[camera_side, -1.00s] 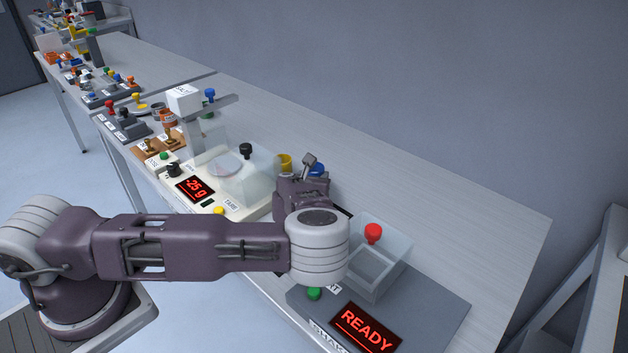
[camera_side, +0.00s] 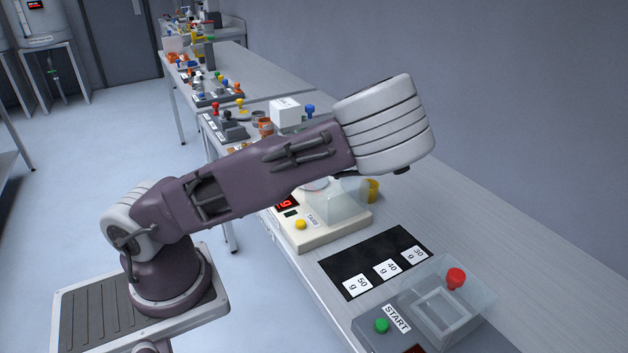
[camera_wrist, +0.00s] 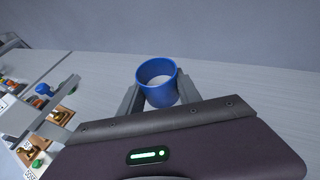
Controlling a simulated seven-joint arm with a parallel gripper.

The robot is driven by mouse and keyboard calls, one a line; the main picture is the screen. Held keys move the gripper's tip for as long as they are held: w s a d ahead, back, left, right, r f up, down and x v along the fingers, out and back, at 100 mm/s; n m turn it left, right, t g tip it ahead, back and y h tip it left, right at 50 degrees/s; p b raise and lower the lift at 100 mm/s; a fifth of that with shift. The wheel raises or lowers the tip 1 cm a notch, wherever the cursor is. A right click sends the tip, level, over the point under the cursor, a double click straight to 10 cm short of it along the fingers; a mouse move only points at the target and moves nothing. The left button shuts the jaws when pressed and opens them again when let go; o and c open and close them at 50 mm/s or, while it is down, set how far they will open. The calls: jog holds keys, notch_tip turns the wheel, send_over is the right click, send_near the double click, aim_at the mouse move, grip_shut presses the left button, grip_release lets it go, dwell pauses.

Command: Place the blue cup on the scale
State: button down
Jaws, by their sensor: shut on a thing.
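The blue cup (camera_wrist: 160,98) is between the two fingers of my gripper (camera_wrist: 158,88) in the wrist view, with whitish contents inside. My gripper is shut on it and holds it. In the side view my arm hides the gripper and the cup. The scale (camera_side: 335,233) is a cream box on the bench with a yellow button (camera_side: 300,224) and a red display (camera_side: 286,203), partly covered by my arm. A clear cover (camera_side: 345,205) stands at its right part; a bit of the round pan (camera_side: 316,184) shows beside it.
A yellow cup (camera_side: 373,190) stands behind the scale. A black mat (camera_side: 345,266) with 50, 40 and 30 g labels lies bare in front. A shaker with a clear box (camera_side: 455,310), red knob (camera_side: 456,278) and green button (camera_side: 382,325) is at the right front. Stamps (camera_wrist: 62,116) stand at left.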

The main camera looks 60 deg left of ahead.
jog(key=s+a+f+m+t+h, duration=0.15)
jog(key=s+a, duration=0.45)
jog(key=a, duration=0.6)
jog(key=s+a+r+m+h, duration=0.25)
jog(key=s+a, duration=0.25)
jog(key=s, duration=0.3)
jog(key=shift+h, duration=0.4)
jog(key=f, duration=1.5)
jog(key=shift+w+d, duration=0.15)
jog(key=shift+d, duration=0.05)
jog(key=shift+f, duration=0.1)
jog(key=c, duration=0.8)
grip_release()
jog(key=shift+c, duration=0.2)
